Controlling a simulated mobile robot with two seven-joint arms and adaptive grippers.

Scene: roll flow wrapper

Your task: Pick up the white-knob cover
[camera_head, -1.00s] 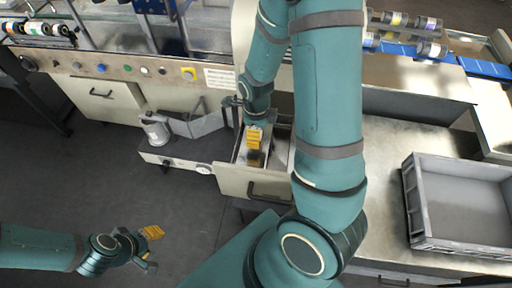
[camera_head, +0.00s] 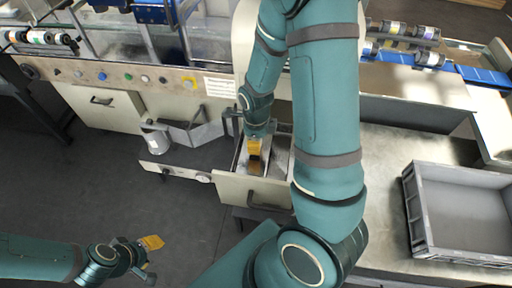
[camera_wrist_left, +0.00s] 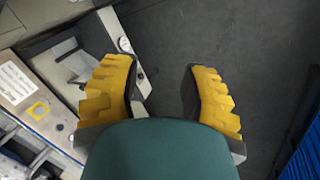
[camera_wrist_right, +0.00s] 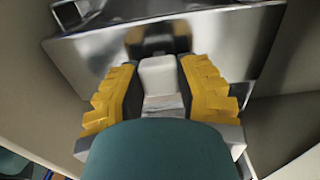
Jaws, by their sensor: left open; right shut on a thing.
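The white-knob cover shows in the right wrist view as a shiny metal plate (camera_wrist_right: 225,45) with a pale white block-like knob (camera_wrist_right: 158,76) standing from it. My right gripper (camera_wrist_right: 158,95) is shut on the knob, one yellow finger on each side. In the head view my right gripper (camera_head: 254,149) reaches down into the open drawer (camera_head: 252,189), and the arm and fingers hide most of the cover. Whether the cover is lifted clear I cannot tell. My left gripper (camera_head: 148,257) is open and empty over the floor at lower left; it also shows in the left wrist view (camera_wrist_left: 165,90).
A second pulled-out drawer front (camera_head: 176,172) with a grey cylinder (camera_head: 154,138) behind it stands left of the right gripper. A grey crate (camera_head: 425,245) sits on the metal table at right. Floor around the left gripper is clear.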

